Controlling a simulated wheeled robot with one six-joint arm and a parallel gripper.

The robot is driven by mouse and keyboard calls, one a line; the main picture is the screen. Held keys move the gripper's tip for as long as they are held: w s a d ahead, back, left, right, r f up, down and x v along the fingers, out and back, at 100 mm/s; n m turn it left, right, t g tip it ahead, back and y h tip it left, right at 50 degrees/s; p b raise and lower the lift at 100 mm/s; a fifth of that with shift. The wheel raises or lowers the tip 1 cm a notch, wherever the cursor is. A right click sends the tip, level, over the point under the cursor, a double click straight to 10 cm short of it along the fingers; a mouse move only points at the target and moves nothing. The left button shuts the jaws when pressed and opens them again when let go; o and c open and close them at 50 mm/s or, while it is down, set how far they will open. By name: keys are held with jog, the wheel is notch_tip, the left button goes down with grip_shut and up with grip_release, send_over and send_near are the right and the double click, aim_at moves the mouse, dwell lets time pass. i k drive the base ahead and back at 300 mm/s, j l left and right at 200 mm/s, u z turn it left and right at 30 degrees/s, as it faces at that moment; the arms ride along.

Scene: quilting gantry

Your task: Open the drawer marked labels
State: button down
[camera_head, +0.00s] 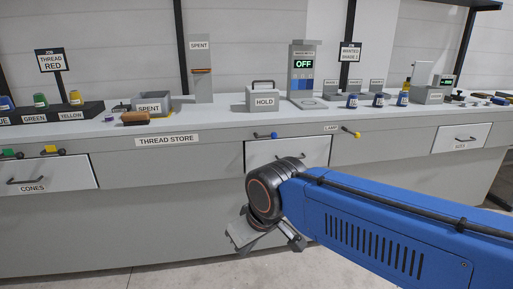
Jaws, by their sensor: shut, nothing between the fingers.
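No drawer front that I can see reads "labels". The middle white drawer (316,150) looks closed in the counter front. Its handle shows only in part, and my arm hides its lower part, where a marking could be. The left drawer (70,175) is marked CONES and looks closed. The right drawer (465,135) looks closed, and its small marking is too small to read surely. My gripper (264,236) is shut and empty, pointing down in front of the counter, below the middle drawer in the picture. The wrist hides part of its fingers.
Bare floor (150,272) lies before the counter.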

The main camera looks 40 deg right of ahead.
aim_at(313, 151)
jog(key=z, duration=1.2)
